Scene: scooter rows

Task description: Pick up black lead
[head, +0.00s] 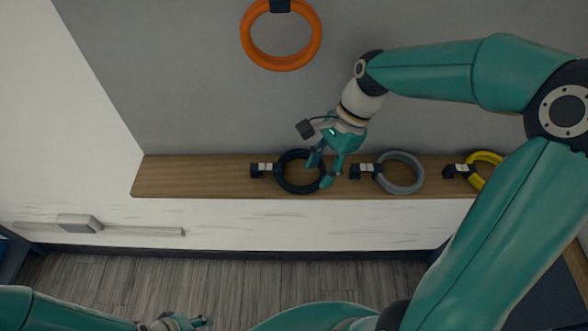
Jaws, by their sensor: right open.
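The black lead (299,189) is a dark coiled ring lying on a wooden ledge, with a plug end at its left side. My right gripper (320,172) is over the right part of the black ring, its teal fingers apart and partly covering the coil. I cannot tell whether the fingers touch the lead. My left gripper (190,322) is at the bottom edge of the head view, far from the lead and mostly cut off.
A grey coiled lead (420,182) and a yellow one (474,158) lie to the right on the wooden ledge (190,176). An orange ring (247,42) hangs at the top. A grey wall stands behind the ledge. The ledge's left end is clear.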

